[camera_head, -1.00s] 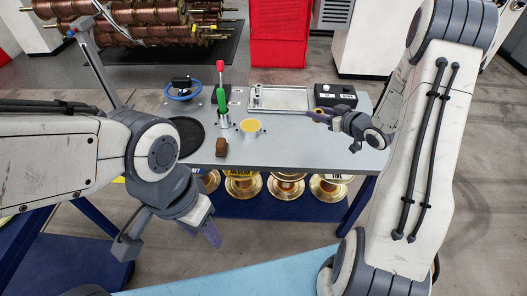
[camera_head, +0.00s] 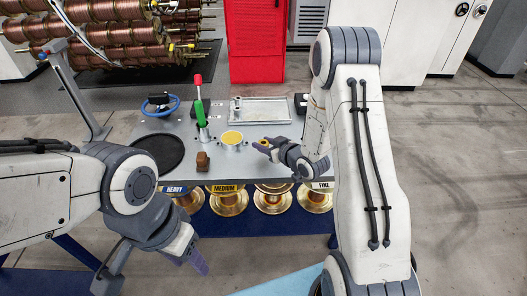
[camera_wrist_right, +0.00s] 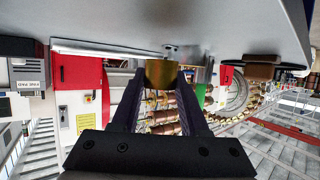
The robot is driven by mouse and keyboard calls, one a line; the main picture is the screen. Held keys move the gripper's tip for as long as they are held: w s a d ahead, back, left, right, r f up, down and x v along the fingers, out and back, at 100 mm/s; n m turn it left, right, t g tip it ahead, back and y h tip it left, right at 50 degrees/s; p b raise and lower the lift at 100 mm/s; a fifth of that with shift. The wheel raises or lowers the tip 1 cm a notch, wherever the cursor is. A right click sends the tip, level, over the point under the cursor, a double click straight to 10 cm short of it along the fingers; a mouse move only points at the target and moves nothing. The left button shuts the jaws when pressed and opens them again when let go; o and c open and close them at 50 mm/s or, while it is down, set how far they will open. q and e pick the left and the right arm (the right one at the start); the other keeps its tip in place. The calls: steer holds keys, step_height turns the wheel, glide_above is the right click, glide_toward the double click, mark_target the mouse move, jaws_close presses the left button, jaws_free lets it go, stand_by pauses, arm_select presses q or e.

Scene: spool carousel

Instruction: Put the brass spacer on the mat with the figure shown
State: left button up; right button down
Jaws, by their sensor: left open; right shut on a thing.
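The brass spacer (camera_head: 262,144) is a small gold ring-like piece in the jaws of my right gripper (camera_head: 267,146), over the right part of the table. The right wrist view shows the spacer (camera_wrist_right: 160,74) between both fingertips. A dark round mat (camera_head: 157,153) lies on the table's left part. A yellow-topped round piece (camera_head: 232,138) sits left of the spacer; I cannot tell whether it is a mat. I can read no figure on either. My left gripper (camera_head: 200,262) is open and empty, low in front of the table.
A green post with a red tip (camera_head: 200,108) stands between the dark mat and the yellow-topped piece. A brown block (camera_head: 202,161) is near the front edge. A pale tray (camera_head: 260,110) and a blue ring (camera_head: 157,104) are further back. Labelled spools (camera_head: 228,202) sit below.

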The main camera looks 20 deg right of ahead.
steer(key=shift+f, duration=1.35)
steer(key=shift+f+b, duration=0.2)
steer(key=shift+b, duration=0.2)
steer(key=shift+c, duration=2.1)
jaws_free()
